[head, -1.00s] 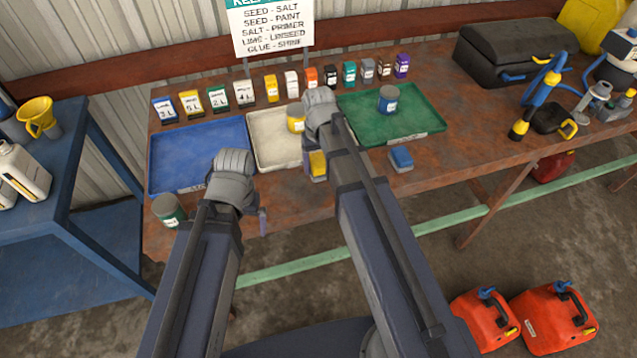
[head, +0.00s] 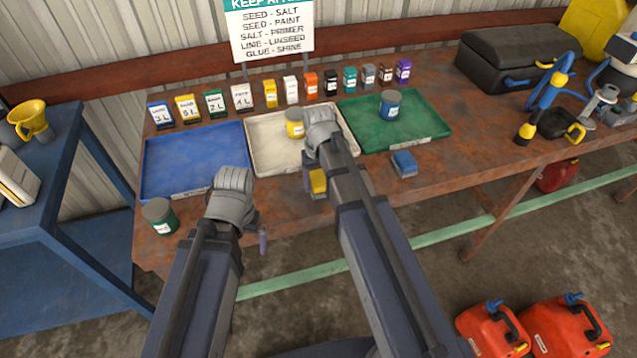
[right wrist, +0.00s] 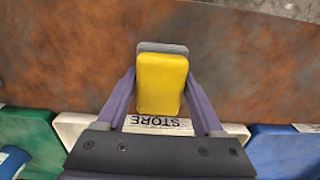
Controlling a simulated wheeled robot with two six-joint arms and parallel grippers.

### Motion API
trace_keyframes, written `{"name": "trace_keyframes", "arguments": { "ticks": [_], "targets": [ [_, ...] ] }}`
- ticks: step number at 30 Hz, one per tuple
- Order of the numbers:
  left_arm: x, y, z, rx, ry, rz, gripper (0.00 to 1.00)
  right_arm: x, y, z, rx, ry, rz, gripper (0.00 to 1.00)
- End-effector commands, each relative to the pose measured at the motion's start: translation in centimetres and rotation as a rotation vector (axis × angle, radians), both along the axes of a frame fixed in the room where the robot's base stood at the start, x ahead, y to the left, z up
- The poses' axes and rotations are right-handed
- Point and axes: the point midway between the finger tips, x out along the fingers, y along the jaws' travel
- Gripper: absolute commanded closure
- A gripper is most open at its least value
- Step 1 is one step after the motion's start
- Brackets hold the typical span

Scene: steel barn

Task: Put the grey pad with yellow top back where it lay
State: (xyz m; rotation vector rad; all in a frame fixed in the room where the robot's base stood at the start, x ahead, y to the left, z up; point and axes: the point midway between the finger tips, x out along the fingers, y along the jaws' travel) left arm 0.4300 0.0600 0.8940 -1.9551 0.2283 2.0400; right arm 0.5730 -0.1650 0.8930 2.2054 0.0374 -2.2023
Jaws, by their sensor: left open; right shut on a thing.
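The grey pad with yellow top (head: 318,182) is between the fingers of my right gripper (head: 316,176), at the bench's front part, just in front of the cream tray (head: 262,128). In the right wrist view the fingers (right wrist: 163,98) are shut on the pad (right wrist: 162,82), yellow face towards the camera, grey edge at its far end. Rusty bench top shows beyond it, and the tray's STORE label behind it. I cannot tell whether the pad touches the bench. My left gripper (head: 248,228) is open and empty near the bench's front edge; one finger is hidden.
A yellow can (head: 295,130) stands in the cream tray, close to my right gripper. A blue tray (head: 195,155) is left, a green tray (head: 425,128) with a blue can (head: 390,103) right. A blue-topped pad (head: 404,163) and dark green can (head: 160,216) stand on the bench (head: 470,130).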

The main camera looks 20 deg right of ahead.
Motion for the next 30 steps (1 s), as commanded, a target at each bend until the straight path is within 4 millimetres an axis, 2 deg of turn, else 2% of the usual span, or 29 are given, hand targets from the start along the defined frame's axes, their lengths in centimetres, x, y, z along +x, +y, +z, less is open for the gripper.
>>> {"name": "trace_keyframes", "arguments": {
  "ticks": [4, 5, 12, 23, 30],
  "targets": [
    [0.0, 0.0, -0.5, 0.000, 0.000, 0.000, 0.00, 0.0, 0.0, -0.5, 0.000, 0.000, 0.000, 0.83],
    [0.0, 0.0, -0.4, 0.000, 0.000, 0.000, 0.00, 0.0, 0.0, -0.4, 0.000, 0.000, 0.000, 0.29],
    [0.0, 0.0, -0.3, 0.000, 0.000, 0.000, 0.00, 0.0, 0.0, -0.3, 0.000, 0.000, 0.000, 0.02],
    [0.0, 0.0, -0.1, 0.000, 0.000, 0.000, 0.00, 0.0, 0.0, -0.1, 0.000, 0.000, 0.000, 0.01],
    [0.0, 0.0, 1.7, 0.000, 0.000, 0.000, 0.00, 0.0, 0.0, 1.6, 0.000, 0.000, 0.000, 0.01]
  ]
}}
